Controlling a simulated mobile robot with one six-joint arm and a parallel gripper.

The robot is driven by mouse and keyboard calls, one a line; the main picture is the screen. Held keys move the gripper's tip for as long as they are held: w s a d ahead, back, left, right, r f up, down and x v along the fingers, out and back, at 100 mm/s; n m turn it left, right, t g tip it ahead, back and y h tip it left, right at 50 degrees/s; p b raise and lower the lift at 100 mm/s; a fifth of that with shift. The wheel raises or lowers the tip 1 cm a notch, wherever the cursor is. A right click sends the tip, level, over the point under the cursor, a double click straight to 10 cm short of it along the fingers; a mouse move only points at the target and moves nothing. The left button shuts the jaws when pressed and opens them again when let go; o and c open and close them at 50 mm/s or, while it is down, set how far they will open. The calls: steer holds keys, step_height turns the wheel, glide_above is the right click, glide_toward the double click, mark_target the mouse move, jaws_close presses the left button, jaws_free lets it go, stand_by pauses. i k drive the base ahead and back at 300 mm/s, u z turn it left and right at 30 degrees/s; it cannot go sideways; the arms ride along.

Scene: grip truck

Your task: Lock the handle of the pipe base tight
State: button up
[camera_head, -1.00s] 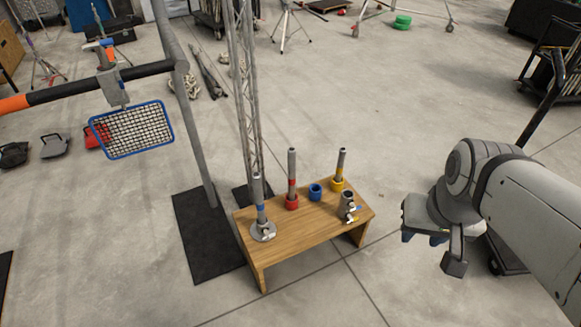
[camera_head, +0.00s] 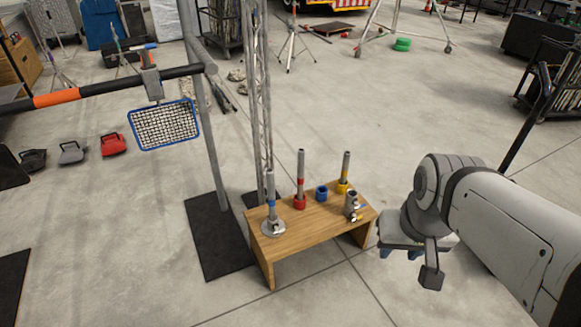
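A grey round pipe base (camera_head: 272,227) stands at the left end of a low wooden table (camera_head: 310,232). An upright grey pipe with a blue band (camera_head: 271,198) rises from it. Its handle is too small to make out clearly. A metal clamp-like fitting (camera_head: 352,206) with small yellow and blue parts stands at the table's right end. My gripper (camera_head: 400,254) is to the right of the table, apart from everything on it. Its blue fingertips point down with a gap between them, and nothing shows in it.
On the table are a pipe in a red collar (camera_head: 300,202), a blue ring (camera_head: 322,193) and a pipe in a yellow collar (camera_head: 342,187). A metal post (camera_head: 212,140) and a lattice truss (camera_head: 261,100) stand behind and left. The floor in front is clear.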

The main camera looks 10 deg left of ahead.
mark_target(277, 230)
steer(key=z, duration=0.05)
steer(key=i, duration=1)
steer(key=u, duration=0.05)
